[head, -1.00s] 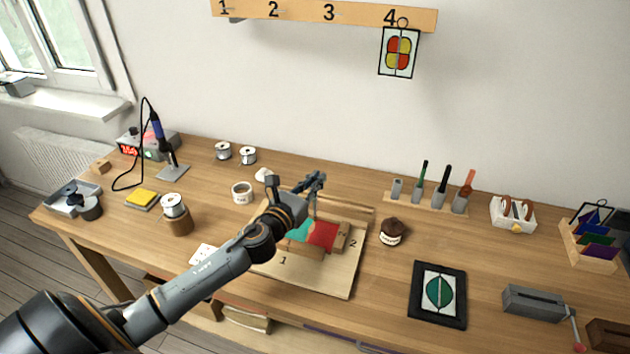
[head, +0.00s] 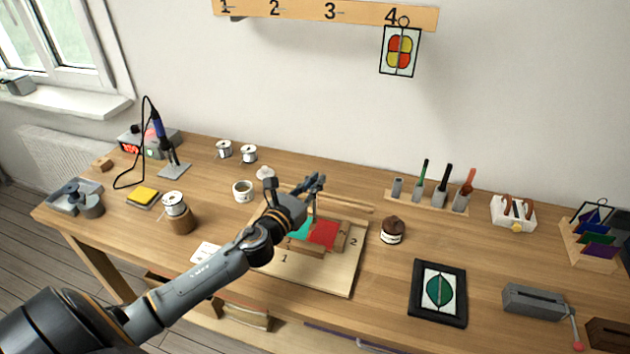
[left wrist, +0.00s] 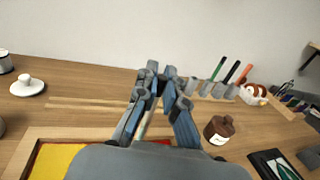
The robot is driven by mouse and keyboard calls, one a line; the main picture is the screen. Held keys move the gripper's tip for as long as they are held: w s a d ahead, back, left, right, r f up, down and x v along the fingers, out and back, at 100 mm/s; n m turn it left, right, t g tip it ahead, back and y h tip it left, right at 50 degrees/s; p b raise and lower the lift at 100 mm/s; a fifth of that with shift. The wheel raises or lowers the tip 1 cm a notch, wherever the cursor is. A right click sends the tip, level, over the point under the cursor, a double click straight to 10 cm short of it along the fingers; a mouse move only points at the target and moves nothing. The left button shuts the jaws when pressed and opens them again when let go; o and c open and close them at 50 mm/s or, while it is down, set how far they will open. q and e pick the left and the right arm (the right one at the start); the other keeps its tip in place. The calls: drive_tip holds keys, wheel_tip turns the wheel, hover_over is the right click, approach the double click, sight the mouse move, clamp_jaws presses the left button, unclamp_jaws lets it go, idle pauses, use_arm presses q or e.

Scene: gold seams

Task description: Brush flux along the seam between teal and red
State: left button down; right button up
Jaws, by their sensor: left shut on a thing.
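The teal piece (head: 301,229) and the red piece (head: 323,234) lie side by side on a wooden work board (head: 325,281). My arm covers part of the teal piece and of the seam. My left gripper (head: 317,184) is above the pieces, shut on a thin light stick, which looks like the brush (left wrist: 145,124). The stick points down between the fingers in the left wrist view. Its tip is hidden there, so I cannot tell whether it touches the seam. A strip of red and a yellow piece (left wrist: 55,162) show below the gripper. My right gripper is not in view.
A small labelled cup (head: 243,191) and a white knobbed lid (head: 265,172) stand behind the board. A brown jar (head: 392,231) is to its right. A tool rack (head: 425,204) is at the back. A soldering iron stand (head: 173,171) is at the left.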

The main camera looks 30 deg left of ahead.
use_arm(q)
drive_tip(key=shift+s+d, duration=0.25)
drive_tip(key=shift+s, duration=0.85)
drive_tip(key=shift+s+d+p, duration=0.1)
drive_tip(key=shift+s+d, duration=0.1)
drive_tip(key=shift+s, duration=0.6)
drive_tip(key=shift+s+d+p, duration=0.1)
drive_tip(key=shift+s+d, duration=0.1)
drive_tip(key=shift+s, duration=0.65)
drive_tip(key=shift+s+d+p, duration=0.1)
drive_tip(key=shift+s+d, duration=0.1)
drive_tip(key=shift+s, duration=0.6)
idle(0.8)
